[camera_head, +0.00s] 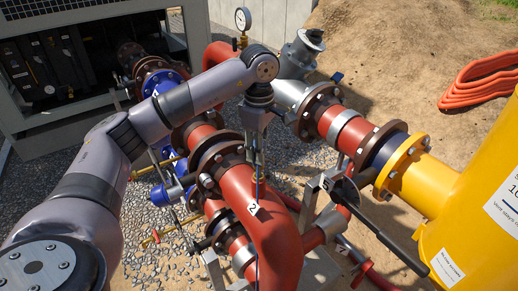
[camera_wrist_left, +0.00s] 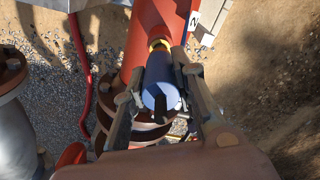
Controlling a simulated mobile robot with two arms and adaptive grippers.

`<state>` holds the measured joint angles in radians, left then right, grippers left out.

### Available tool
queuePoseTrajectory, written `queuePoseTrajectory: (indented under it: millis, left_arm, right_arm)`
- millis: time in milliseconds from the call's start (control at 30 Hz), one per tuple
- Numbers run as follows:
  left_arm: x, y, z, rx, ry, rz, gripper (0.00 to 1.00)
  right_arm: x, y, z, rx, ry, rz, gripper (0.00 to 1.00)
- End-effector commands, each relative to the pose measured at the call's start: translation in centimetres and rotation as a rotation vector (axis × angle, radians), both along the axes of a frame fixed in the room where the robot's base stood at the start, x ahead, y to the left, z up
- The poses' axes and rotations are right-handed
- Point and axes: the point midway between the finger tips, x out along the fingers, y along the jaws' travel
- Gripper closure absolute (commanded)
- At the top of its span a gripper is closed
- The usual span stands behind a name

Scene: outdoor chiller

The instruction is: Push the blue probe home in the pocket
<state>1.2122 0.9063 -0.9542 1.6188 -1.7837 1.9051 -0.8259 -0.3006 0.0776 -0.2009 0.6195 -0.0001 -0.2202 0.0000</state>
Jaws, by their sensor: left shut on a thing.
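My left gripper (camera_head: 258,168) points down over the red pipe marked 2 (camera_head: 272,222). In the left wrist view the gripper (camera_wrist_left: 160,100) is shut on the blue probe (camera_wrist_left: 158,75), with one finger on each side of it. The far end of the probe meets a brass-coloured collar (camera_wrist_left: 160,45) on the red pipe (camera_wrist_left: 150,20), which looks like the pocket. The probe lines up with the collar, but I cannot tell how deep it sits. In the head view a thin blue line (camera_head: 257,262) runs down in front of the pipe. My right gripper is not in view.
A pressure gauge (camera_head: 243,18) stands behind my left arm. Flanged pipes and a black lever (camera_head: 388,240) crowd the right. A yellow tank (camera_head: 480,200) stands at far right, with an orange hose (camera_head: 490,82) on bare ground behind. Gravel lies below.

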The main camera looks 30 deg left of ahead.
Motion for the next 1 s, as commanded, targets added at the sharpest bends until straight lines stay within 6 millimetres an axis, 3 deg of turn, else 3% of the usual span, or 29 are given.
queuePoseTrajectory:
  millis: [1000]
  left_arm:
    - [0.0, 0.0, -2.9, 0.000, -0.001, 0.000, 1.00]
  right_arm:
    - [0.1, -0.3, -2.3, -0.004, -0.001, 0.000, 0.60]
